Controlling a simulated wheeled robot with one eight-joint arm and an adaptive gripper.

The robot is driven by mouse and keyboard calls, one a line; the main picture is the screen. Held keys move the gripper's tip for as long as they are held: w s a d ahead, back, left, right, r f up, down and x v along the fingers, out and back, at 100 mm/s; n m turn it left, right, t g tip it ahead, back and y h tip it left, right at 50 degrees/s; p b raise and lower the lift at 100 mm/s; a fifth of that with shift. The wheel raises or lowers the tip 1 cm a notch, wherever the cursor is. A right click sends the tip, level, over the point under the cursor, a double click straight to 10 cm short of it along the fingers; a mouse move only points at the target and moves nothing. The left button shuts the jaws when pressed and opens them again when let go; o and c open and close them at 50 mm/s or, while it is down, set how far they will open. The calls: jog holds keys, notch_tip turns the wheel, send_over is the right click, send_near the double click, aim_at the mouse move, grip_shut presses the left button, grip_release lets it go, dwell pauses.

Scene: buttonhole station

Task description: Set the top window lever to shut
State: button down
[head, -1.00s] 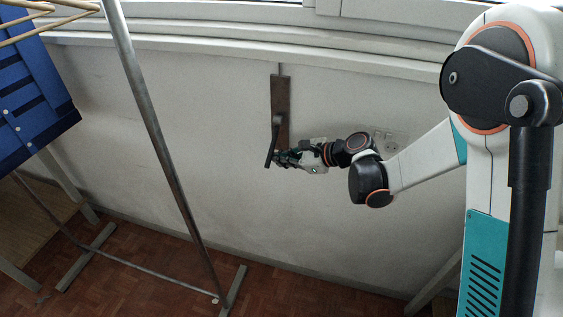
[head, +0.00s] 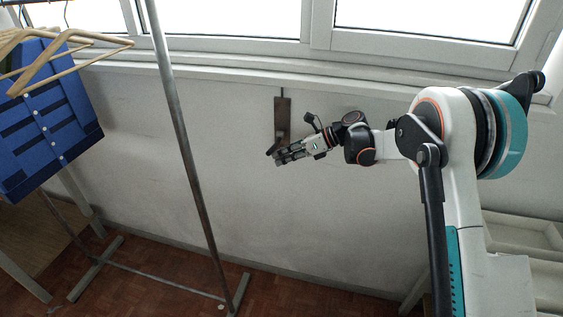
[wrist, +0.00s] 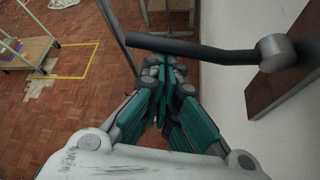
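A dark lever on a brown upright plate (head: 282,117) is mounted on the wall below the window. In the wrist view the lever's dark bar (wrist: 205,48) runs left from a round grey hub (wrist: 275,51) on the plate (wrist: 285,82). My gripper (head: 277,155) is at the bar in the head view and hides part of it. In the wrist view its teal fingers (wrist: 166,75) are close together, and the bar crosses over them near the tips. The bar does not look clasped between them; contact is unclear.
A metal rack post (head: 183,140) stands left of my gripper, with wooden hangers (head: 75,62) and a blue hanging item (head: 45,120). The window sill (head: 330,85) runs above the plate. The wrist view shows a wheeled cart (wrist: 25,45) and yellow floor tape.

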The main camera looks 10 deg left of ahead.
jog(key=shift+w+r+p, duration=0.2)
jog(key=shift+r+p, duration=0.25)
jog(key=shift+r, duration=0.5)
jog(key=shift+w+r+p, duration=0.25)
jog(key=shift+r+p, duration=0.2)
jog(key=shift+r, duration=0.5)
jog(key=shift+w+r+p, duration=0.2)
jog(key=shift+r+p, duration=0.25)
jog(key=shift+r, duration=0.5)
